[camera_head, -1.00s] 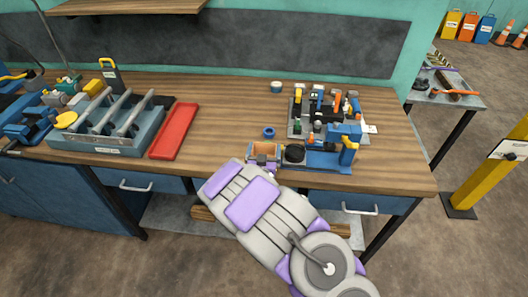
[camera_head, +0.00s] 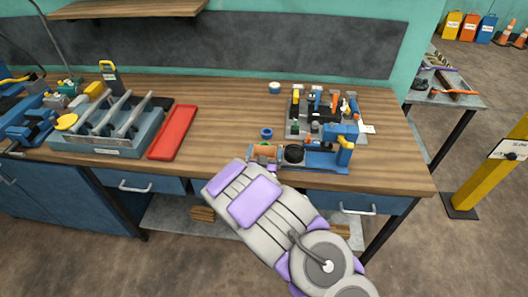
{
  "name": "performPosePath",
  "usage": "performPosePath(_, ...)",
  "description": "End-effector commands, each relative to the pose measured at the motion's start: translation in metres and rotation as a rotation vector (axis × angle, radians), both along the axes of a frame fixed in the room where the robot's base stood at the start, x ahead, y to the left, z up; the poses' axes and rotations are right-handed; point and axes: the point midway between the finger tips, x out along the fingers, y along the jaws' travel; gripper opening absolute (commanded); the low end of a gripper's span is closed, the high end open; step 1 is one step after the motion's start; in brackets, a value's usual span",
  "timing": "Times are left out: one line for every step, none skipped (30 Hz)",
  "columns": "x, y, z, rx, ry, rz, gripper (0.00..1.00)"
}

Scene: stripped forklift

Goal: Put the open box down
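The small open box (camera_head: 263,152), with an orange-brown inside, is at the front edge of the wooden workbench (camera_head: 220,115), just beyond the end of my arm. My gripper (camera_head: 258,164) is at the box's near side. My wrist hides most of the gripper's fingers, so I cannot see whether they grip the box. I also cannot tell whether the box rests on the bench or hangs just above it.
A blue fixture (camera_head: 325,158) with a round black part stands right of the box. A blue ring (camera_head: 266,133) lies behind it. A red tray (camera_head: 173,132) and a grey-blue toolbox (camera_head: 105,140) are to the left. Bench between tray and box is clear.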

Motion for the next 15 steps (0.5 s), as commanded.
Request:
performPosePath(-0.002,-0.002,-0.007,-0.001,0.016,-0.003,1.00)
performPosePath(-0.002,-0.001,-0.007,-0.001,0.017,-0.003,1.00)
performPosePath(-0.002,-0.001,-0.007,-0.002,0.017,-0.003,1.00)
performPosePath(-0.002,-0.001,-0.006,-0.002,0.017,-0.003,1.00)
performPosePath(-0.002,0.000,-0.005,-0.003,0.017,-0.003,1.00)
performPosePath(-0.002,0.000,-0.002,-0.003,0.017,-0.003,1.00)
performPosePath(-0.002,0.000,0.001,-0.003,0.016,-0.003,1.00)
performPosePath(-0.002,0.000,0.004,-0.004,0.015,-0.003,1.00)
performPosePath(-0.005,0.000,0.006,-0.005,0.015,-0.003,1.00)
performPosePath(-0.010,0.001,0.005,-0.005,0.017,-0.003,1.00)
performPosePath(-0.014,0.001,0.005,-0.006,0.018,-0.003,1.00)
performPosePath(-0.021,0.002,0.006,-0.006,0.016,-0.002,1.00)
performPosePath(-0.026,0.002,0.007,-0.005,0.015,-0.002,1.00)
performPosePath(-0.031,0.002,0.008,-0.005,0.012,-0.001,1.00)
performPosePath(-0.038,0.002,0.009,-0.006,0.011,0.000,1.00)
